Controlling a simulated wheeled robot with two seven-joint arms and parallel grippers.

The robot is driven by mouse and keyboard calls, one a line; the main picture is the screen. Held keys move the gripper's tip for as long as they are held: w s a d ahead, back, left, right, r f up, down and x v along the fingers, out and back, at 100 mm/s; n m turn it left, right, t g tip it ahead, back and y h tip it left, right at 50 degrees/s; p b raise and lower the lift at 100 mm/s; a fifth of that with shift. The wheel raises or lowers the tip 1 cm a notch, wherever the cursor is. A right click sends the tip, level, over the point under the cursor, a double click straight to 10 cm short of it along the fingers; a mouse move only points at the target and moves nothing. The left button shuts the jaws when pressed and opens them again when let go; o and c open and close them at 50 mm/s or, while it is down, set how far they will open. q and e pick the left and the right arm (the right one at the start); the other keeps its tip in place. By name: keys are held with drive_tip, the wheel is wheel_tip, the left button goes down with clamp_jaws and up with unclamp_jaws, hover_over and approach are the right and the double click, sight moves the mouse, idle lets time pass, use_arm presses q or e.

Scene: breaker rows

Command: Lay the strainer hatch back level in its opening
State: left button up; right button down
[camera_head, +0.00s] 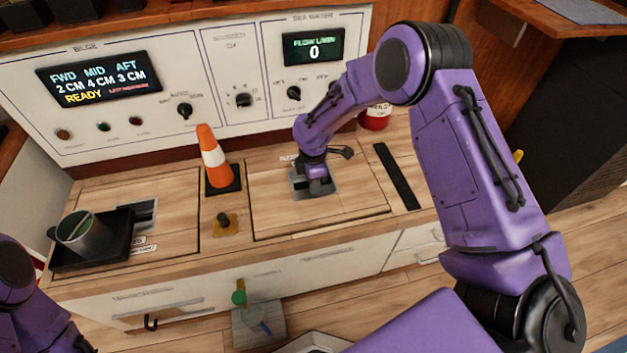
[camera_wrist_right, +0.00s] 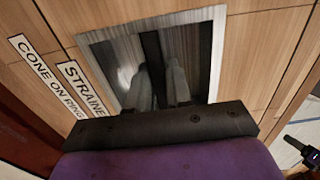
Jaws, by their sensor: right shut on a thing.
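The strainer hatch (camera_head: 285,215) is a light wooden panel in the counter top, to the right of the orange cone. It looks about level, with a dark seam along its left and front edges; I cannot tell whether it is fully flush. My right gripper (camera_head: 316,185) points down into the metal pull recess in the hatch. In the right wrist view its fingers (camera_wrist_right: 162,88) are shut on the dark pull bar (camera_wrist_right: 151,48) across the recess (camera_wrist_right: 203,55). A label reading "STRAINE…" (camera_wrist_right: 84,88) lies beside it. My left arm shows at the lower left; its gripper is out of view.
An orange and white cone (camera_head: 213,160) stands just left of the hatch, with a small yellow-based knob (camera_head: 225,223) in front. A black tray (camera_head: 95,257) holds a metal cup (camera_head: 82,234) at the left. A black strip (camera_head: 397,177) lies right of the hatch. A control panel rises behind.

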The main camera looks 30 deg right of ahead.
drive_tip(key=shift+f, duration=0.3)
drive_tip(key=c, duration=1)
unclamp_jaws()
drive_tip(key=shift+r, duration=0.1)
drive_tip(key=shift+o, duration=0.2)
drive_tip(key=shift+s, duration=0.1)
wheel_tip(320, 180, up, 10)
drive_tip(key=p, duration=0.3)
drive_tip(key=shift+r, duration=0.2)
